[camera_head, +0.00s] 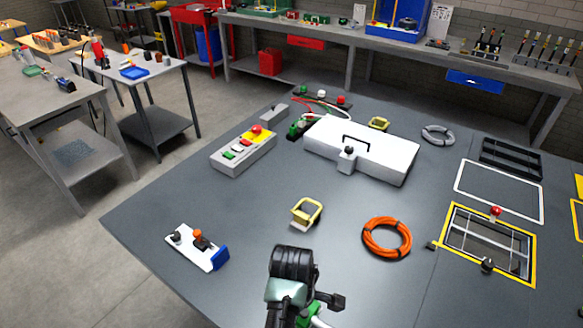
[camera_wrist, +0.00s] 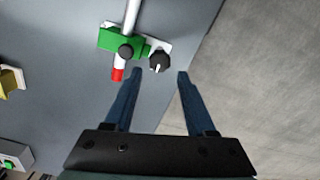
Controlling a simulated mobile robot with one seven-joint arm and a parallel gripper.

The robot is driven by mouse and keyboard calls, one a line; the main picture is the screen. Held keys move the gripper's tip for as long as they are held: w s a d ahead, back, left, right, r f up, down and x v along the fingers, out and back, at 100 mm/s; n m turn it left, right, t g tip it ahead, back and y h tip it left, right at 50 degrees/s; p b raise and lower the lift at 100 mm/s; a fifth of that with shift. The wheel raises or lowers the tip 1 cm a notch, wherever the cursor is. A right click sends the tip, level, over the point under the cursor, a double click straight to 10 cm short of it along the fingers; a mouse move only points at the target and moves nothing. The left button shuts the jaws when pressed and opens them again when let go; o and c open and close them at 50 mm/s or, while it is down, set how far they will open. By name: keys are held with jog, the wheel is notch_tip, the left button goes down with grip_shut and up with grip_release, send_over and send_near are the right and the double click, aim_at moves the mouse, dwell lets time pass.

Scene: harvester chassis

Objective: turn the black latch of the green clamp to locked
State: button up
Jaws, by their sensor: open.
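The green clamp (camera_wrist: 123,40) is at the top of the wrist view, around a white tube (camera_wrist: 132,14) and beside a white plate. A dark round knob and a red end piece (camera_wrist: 117,75) are at its lower side. The black latch (camera_wrist: 159,62), a round knob with a pale pointer mark, is to the right of the clamp. My gripper (camera_wrist: 160,76) is open, its two blue fingers spread either side of the latch in this view; contact cannot be told. In the head view, green of the clamp (camera_head: 304,318) shows at the bottom edge, mostly hidden by my arm.
The table edge runs just right of the latch in the wrist view, with floor beyond. In the head view, an orange cable coil (camera_head: 387,237), a yellow-rimmed block (camera_head: 306,213), a white switch plate (camera_head: 197,247) and a white case (camera_head: 361,150) stand on the table.

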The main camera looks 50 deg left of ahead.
jog(key=shift+f, duration=2.65)
grip_shut()
